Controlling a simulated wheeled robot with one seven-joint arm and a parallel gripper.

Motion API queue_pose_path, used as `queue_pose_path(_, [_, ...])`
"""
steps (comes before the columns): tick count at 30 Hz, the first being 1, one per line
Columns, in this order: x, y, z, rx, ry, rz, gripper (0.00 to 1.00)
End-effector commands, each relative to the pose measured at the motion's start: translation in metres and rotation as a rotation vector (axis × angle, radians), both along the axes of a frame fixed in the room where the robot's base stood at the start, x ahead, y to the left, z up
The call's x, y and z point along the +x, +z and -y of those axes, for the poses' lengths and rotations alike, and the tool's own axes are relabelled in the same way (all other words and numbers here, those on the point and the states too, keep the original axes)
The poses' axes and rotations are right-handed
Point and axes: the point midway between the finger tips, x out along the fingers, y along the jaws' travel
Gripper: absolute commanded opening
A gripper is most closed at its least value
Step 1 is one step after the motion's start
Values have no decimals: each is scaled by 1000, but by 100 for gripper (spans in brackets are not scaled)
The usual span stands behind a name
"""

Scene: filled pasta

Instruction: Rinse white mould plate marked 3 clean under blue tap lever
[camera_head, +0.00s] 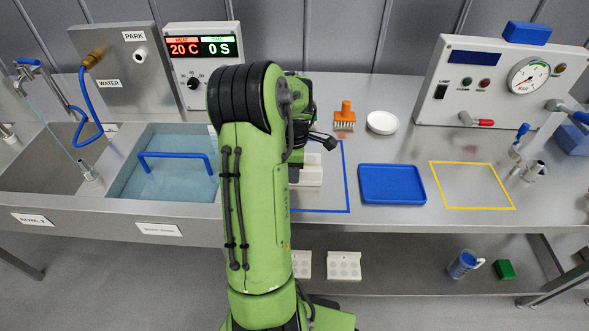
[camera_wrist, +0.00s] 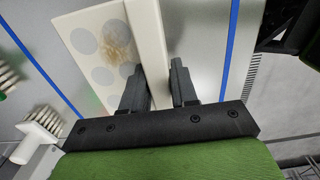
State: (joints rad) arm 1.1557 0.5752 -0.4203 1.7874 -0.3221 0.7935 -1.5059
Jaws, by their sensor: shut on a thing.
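A white mould plate (camera_wrist: 112,45) with grey round cavities fills the upper left of the wrist view. A brown stain covers one cavity and the surface around it. My gripper (camera_wrist: 157,78) is shut on the plate's raised white edge, one dark finger on each side. In the head view, the white plate (camera_head: 311,173) shows partly behind my green arm, within the blue outline on the bench; my fingers are hidden there. No number is readable on it. A tap with a blue lever (camera_head: 29,62) stands at the far left by the steel sink (camera_head: 30,178).
A water bath (camera_head: 128,185) with a blue bar handle lies between sink and arm. Right of the arm are an orange brush (camera_head: 344,117), a white dish (camera_head: 382,122), a blue tray (camera_head: 391,184) and a yellow outline. A second blue-levered tap (camera_head: 521,133) stands at right.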

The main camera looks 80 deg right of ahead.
Motion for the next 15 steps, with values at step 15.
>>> queue_pose_path(15, [0, 44, 2, -8, 1, 2, 0])
